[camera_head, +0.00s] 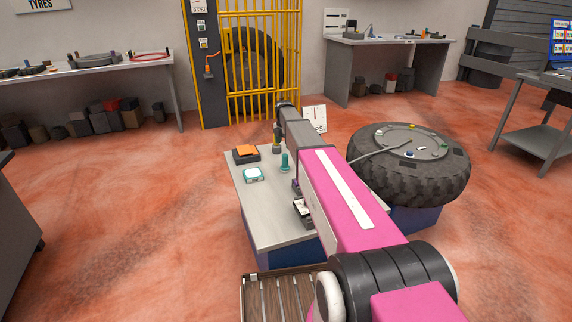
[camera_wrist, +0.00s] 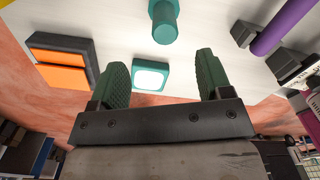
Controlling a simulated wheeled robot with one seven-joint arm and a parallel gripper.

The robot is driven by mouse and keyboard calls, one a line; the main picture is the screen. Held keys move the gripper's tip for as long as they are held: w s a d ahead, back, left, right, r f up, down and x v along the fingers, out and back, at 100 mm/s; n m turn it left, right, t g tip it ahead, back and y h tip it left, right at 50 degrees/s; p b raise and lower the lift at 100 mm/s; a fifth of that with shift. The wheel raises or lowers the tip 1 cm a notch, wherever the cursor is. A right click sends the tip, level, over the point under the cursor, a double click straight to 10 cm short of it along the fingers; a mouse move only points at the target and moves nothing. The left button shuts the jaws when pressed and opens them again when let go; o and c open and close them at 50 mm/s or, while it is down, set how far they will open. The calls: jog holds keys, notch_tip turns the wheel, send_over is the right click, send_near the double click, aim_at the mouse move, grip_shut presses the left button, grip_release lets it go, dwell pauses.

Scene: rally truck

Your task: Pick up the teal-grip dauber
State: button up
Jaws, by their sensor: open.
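The teal-grip dauber (camera_wrist: 163,22) shows at the top centre of the wrist view, its upper end cut off by the frame. In the head view a small teal dauber (camera_head: 285,162) stands upright on the workbench top (camera_head: 268,214), close to my arm. My gripper (camera_wrist: 161,62) is open, with two green padded fingers wide apart and nothing between their tips. In the wrist view the dauber lies above the gap between the fingers, apart from both. My fingers cannot be made out clearly in the head view.
A teal-and-white box (camera_head: 253,175) and an orange-and-black box (camera_head: 246,153) sit left of the dauber. A purple item (camera_wrist: 283,25) lies at the wrist view's right. The bench's front left is clear.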

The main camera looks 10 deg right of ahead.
aim_at(285, 155)
notch_tip(285, 155, down, 3)
jog(key=shift+f, duration=0.1)
jog(key=shift+s+d+f, duration=0.1)
jog(key=shift+s+f, duration=0.05)
jog(key=shift+f, duration=1.15)
jog(key=shift+s+d+f, duration=0.1)
jog(key=shift+f, duration=1.2)
jog(key=c, duration=1)
